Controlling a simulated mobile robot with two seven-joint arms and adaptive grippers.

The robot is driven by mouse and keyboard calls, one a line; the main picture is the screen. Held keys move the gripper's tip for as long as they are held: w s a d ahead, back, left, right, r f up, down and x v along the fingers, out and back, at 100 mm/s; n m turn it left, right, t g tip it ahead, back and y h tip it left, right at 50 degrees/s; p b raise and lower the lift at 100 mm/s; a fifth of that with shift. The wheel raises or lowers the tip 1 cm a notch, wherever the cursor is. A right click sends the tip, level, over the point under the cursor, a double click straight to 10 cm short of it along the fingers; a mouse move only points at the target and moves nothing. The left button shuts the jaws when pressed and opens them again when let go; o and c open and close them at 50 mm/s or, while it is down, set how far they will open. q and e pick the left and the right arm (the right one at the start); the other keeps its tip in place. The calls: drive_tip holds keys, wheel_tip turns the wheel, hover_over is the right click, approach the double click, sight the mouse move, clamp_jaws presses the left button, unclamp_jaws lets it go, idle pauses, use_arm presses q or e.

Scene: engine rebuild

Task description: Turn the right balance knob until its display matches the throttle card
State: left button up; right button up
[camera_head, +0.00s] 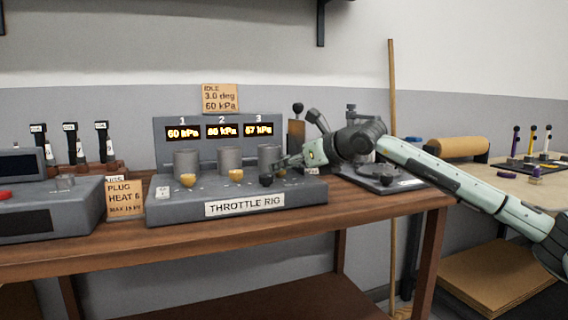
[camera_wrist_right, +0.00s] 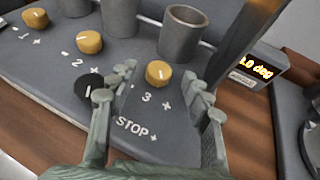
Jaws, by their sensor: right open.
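The throttle rig (camera_head: 180,210) stands on the bench with three lit displays. Display 3 (camera_head: 258,130) appears to read 67 kPa, and display 1 (camera_head: 183,133) reads 60 kPa. The throttle card (camera_head: 220,98) above them reads IDLE, 3.0 deg, 60 kPa. The right balance knob (camera_wrist_right: 158,73) is brass, by the number 3. My right gripper (camera_wrist_right: 152,92) is open, with its fingers either side of this knob and visible room on both sides. My left gripper is not in view.
A black stop knob (camera_wrist_right: 88,88) sits just beside the left-hand finger in the wrist view. The middle knob (camera_wrist_right: 89,42) and a grey cylinder (camera_wrist_right: 184,34) are near. A small degree display (camera_wrist_right: 249,68) is partly hidden at right. A plug card (camera_head: 124,198) stands left.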

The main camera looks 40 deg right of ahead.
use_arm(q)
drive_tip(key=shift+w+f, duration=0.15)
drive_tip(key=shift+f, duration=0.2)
use_arm(e)
drive_tip(key=shift+w+f, duration=0.25)
drive_tip(key=shift+w, duration=0.45)
clamp_jaws()
drive_tip(key=shift+a, duration=0.1)
